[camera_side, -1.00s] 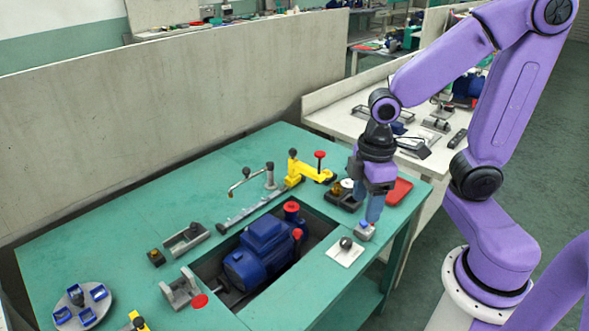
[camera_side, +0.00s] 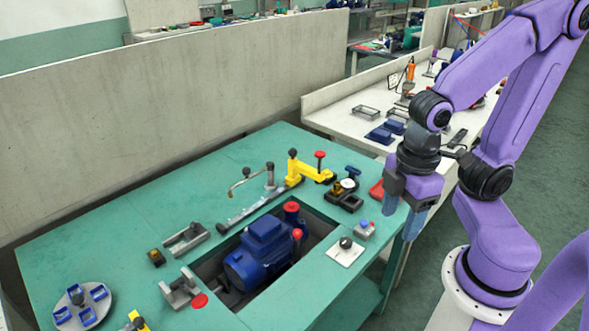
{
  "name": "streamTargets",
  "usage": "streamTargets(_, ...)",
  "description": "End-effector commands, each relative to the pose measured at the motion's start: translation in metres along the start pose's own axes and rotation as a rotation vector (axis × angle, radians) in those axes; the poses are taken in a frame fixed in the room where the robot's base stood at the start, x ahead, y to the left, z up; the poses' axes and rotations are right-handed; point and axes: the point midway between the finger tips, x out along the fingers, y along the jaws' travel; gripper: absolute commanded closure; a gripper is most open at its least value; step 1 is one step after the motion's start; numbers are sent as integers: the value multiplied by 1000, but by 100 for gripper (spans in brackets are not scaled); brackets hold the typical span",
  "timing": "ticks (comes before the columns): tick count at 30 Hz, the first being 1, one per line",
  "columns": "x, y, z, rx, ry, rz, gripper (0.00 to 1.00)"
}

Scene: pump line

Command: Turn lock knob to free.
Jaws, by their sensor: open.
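A dark round knob (camera_side: 346,243) sits on a white square plate (camera_side: 341,257) at the table's right front; it looks like the lock knob, but I cannot read any marking or its setting. My gripper (camera_side: 403,222) points down to the right of the plate, at the table's right edge. It is open and empty, apart from the knob.
A blue motor pump (camera_side: 262,253) sits in a recess left of the plate. A round grey tray (camera_side: 84,326) is at far left.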

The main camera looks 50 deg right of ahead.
Motion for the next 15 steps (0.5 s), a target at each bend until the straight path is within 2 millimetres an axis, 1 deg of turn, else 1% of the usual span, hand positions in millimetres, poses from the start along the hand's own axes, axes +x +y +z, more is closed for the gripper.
streamTargets(6,-3,-9,3,-19,2,-1,40)
streamTargets(15,-9,6,-21,-53,-1,0,40)
